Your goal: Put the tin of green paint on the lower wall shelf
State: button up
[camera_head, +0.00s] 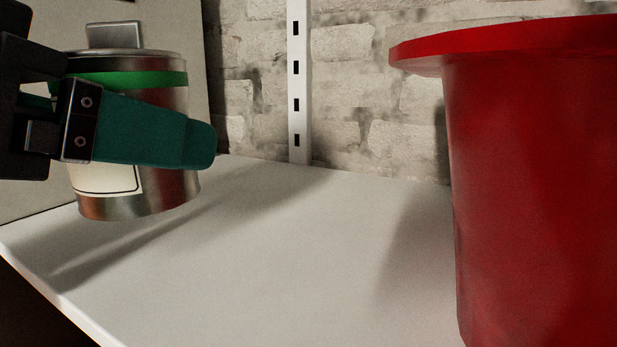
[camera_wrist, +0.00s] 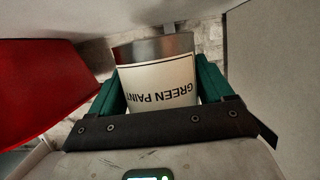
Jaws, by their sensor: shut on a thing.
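The tin of green paint (camera_head: 125,207) is a metal can with a green band and a pale label, upright or nearly so at the left of the head view. My gripper (camera_head: 150,130) is shut around its sides with green fingers. In the wrist view the tin (camera_wrist: 158,75) shows its "GREEN PAINT" label upside down between the two fingers of my gripper (camera_wrist: 160,90). The white shelf (camera_head: 290,250) lies beneath the tin. The tin looks to be held a little above it, with a shadow on the surface. The near finger hides part of the label.
A large red container (camera_head: 535,190) with a wide rim stands at the right of the shelf. A white slotted upright (camera_head: 298,80) runs up the brick wall (camera_head: 365,95) behind. A pale panel (camera_head: 180,30) stands at the left. The shelf's middle is clear.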

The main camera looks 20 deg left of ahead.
aim_at(139, 195)
jog(key=shift+w+f, duration=0.5)
jog(key=shift+f, duration=1.5)
jog(key=shift+f, duration=0.15)
jog(key=o, duration=1.4)
jog(key=shift+r, duration=0.2)
jog(key=shift+s+a, duration=0.1)
jog(key=shift+s, duration=0.3)
jog(key=b+v, duration=0.4)
jog(key=v, duration=0.7)
jog(key=shift+s+r, duration=0.1)
jog(key=shift+r, duration=0.05)
